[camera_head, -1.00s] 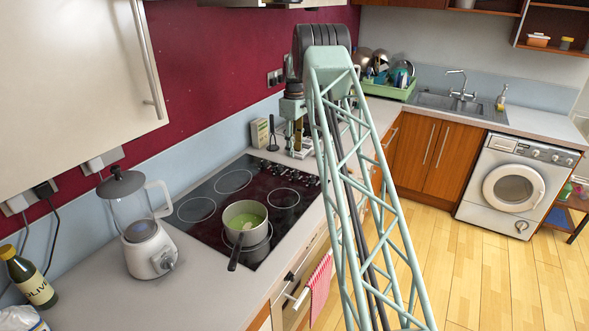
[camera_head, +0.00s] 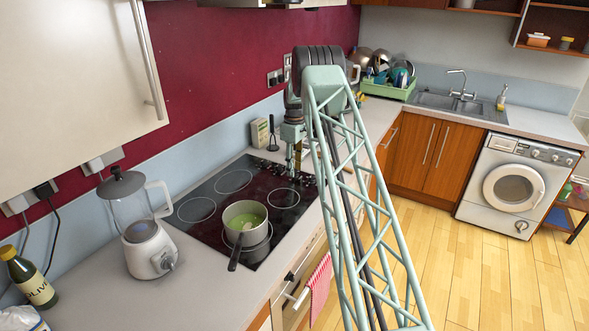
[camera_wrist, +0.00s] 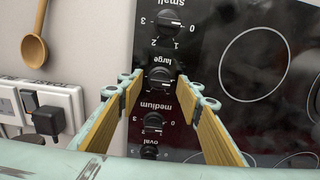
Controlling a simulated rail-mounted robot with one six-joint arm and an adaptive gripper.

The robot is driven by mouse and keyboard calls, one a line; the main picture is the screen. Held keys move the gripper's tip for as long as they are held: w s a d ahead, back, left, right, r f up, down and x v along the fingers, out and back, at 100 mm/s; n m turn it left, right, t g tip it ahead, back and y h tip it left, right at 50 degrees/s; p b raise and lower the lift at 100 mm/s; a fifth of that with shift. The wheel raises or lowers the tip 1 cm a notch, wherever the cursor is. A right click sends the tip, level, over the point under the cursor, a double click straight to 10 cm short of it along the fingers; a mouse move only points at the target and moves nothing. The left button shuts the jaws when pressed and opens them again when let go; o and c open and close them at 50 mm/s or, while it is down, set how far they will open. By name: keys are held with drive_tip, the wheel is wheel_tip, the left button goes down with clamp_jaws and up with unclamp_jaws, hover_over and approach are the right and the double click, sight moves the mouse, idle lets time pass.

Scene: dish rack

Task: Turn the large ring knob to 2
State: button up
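The large ring knob (camera_wrist: 159,77) is a black dial on the dark hob panel, under the upside-down label "large" in the wrist view. My gripper (camera_wrist: 158,81) is open, one wooden-faced fingertip on either side of this knob in the picture. I cannot tell whether the fingers touch it. The knob's pointer is too small to read, and the fingers cover parts of its scale. In the head view my gripper (camera_head: 296,163) is over the right end of the black hob (camera_head: 222,186), by the knob row.
Neighbouring knobs are small (camera_wrist: 168,22), medium (camera_wrist: 153,121) and oval (camera_wrist: 149,151), in line with the large one. A pot (camera_head: 245,219) of green food stands on the hob. A wooden spoon (camera_wrist: 35,48) and wall sockets (camera_wrist: 42,108) are left in the wrist view.

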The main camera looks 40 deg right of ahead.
drive_tip(key=shift+c, duration=0.3)
drive_tip(key=c, duration=0.8)
drive_tip(key=shift+m, duration=0.6)
drive_tip(key=m+b, duration=0.1)
drive_tip(key=m, duration=1.5)
drive_tip(key=shift+b, duration=0.35)
drive_tip(key=m, duration=0.6)
drive_tip(key=shift+m, duration=0.3)
